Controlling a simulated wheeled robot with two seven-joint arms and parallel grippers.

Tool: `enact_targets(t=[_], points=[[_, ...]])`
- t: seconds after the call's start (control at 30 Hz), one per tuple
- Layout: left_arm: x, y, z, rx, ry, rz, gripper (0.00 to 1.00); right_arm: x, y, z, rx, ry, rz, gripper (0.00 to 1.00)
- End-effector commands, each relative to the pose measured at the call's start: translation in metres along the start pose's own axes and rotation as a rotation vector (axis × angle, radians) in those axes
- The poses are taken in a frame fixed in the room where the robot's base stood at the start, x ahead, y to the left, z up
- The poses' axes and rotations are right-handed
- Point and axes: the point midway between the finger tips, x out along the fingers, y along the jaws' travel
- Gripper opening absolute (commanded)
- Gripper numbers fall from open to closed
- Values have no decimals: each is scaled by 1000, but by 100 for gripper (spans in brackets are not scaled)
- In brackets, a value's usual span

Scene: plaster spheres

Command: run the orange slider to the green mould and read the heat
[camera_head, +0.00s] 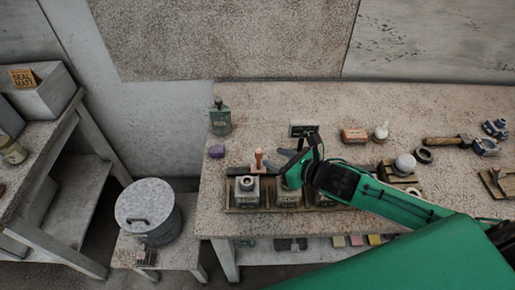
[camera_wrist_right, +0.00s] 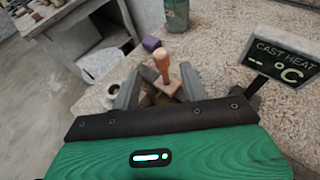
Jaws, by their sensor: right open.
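The orange slider (camera_head: 258,158) is an upright peg-like handle behind a row of grey moulds on the bench. In the right wrist view the slider (camera_wrist_right: 162,62) stands on a small pinkish base between my finger lines; I cannot tell whether the fingers reach around it. My right gripper (camera_head: 288,165) is open over the mould row, just right of the slider; its fingers also show in the wrist view (camera_wrist_right: 159,82). The left mould (camera_head: 247,191) and middle mould (camera_head: 288,197) show; the arm partly hides the right one. I cannot tell which is green. The heat display (camera_wrist_right: 283,57) reads "-- °C".
A green-grey bottle (camera_head: 220,120) and a purple block (camera_head: 216,151) stand at the bench's left. An orange box (camera_head: 354,136), a white ball (camera_head: 405,163) and a mallet (camera_head: 447,141) lie right of the display. A lidded bin (camera_head: 148,208) stands lower left.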

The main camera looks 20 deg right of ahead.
Motion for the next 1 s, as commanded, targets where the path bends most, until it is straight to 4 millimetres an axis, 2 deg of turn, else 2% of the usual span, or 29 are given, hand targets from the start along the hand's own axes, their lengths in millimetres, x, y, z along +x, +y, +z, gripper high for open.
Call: enact_targets(t=[0.1, 0.2, 0.5, 0.7, 1.0], points=[[-7, -14, -3, 0, 3, -14, 89, 18, -1, 3, 2, -2, -2, 44], [-10, -18, -5, -2, 5, -20, 89, 34, 0, 2, 4, -2, 0, 44], [-19, -14, -7, -4, 6, -15, 89, 72, 0, 1, 1, -1, 0, 44], [-20, -6, -8, -4, 7, -7, 89, 82, 0, 0, -1, 0, 0, 44], [-20, -6, -7, -2, 6, -7, 89, 84, 0, 0, -1, 0, 0, 42]])
